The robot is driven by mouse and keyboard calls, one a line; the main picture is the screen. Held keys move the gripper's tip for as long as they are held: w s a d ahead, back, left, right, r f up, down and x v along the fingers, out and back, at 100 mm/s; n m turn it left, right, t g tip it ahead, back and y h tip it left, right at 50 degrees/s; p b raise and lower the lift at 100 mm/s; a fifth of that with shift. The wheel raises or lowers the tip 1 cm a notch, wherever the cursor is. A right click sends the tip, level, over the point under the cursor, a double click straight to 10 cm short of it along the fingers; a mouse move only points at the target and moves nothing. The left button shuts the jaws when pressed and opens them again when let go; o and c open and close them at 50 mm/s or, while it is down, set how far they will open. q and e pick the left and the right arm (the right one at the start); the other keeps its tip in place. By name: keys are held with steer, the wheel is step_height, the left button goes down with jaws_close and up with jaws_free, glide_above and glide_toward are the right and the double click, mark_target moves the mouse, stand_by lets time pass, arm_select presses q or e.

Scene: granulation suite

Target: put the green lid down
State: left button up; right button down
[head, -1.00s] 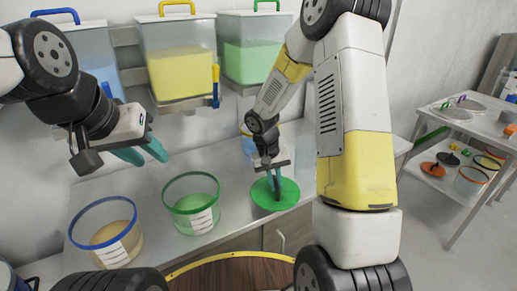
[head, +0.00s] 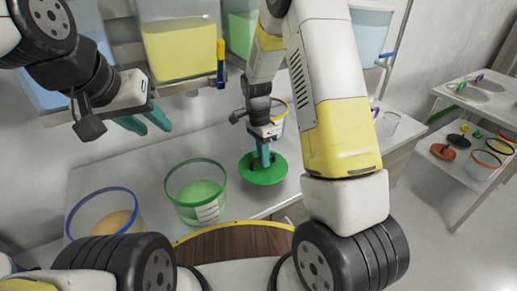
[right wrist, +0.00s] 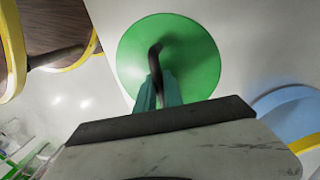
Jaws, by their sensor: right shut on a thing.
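The green lid (head: 263,173) is a flat round disc with a dark handle, over the grey counter to the right of the green-rimmed bucket. It also fills the upper middle of the right wrist view (right wrist: 200,55). My right gripper (head: 263,160) points down and is shut on the lid's handle; its teal fingers (right wrist: 158,92) pinch it. The lid looks level, at or just above the counter; I cannot tell if it touches. My left gripper (head: 144,123) is open and empty, above and left of the green-rimmed bucket (head: 196,190).
A blue-rimmed bucket (head: 103,214) stands at the left. A yellow-rimmed container (head: 281,112) stands behind my right gripper, and a clear beaker (head: 389,123) farther right. Yellow (head: 180,50) and green bins hang above. A side table (head: 463,110) holds lids and buckets.

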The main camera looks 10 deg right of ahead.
steer(key=shift+f, duration=1.85)
steer(key=c, duration=1.5)
jaws_free()
steer(key=shift+f, duration=0.1)
steer(key=shift+o, duration=0.2)
step_height(320, 180, up, 12)
steer(key=w, duration=0.2)
steer(key=s+d+r+n+t+y, duration=0.1)
steer(key=s+r+n+t, duration=0.2)
steer(key=r, duration=0.4)
steer(key=s+d+r+n+y, duration=0.1)
steer(key=s+r+n, duration=0.2)
steer(key=s+r, duration=0.25)
steer(key=s+d+r+n+t+y, duration=0.1)
steer(key=s+r+n+t, duration=0.4)
steer(key=s, duration=0.8)
step_height(320, 180, up, 3)
steer(key=n, duration=0.3)
steer(key=shift+d+f, duration=0.2)
steer(key=shift+d, duration=0.15)
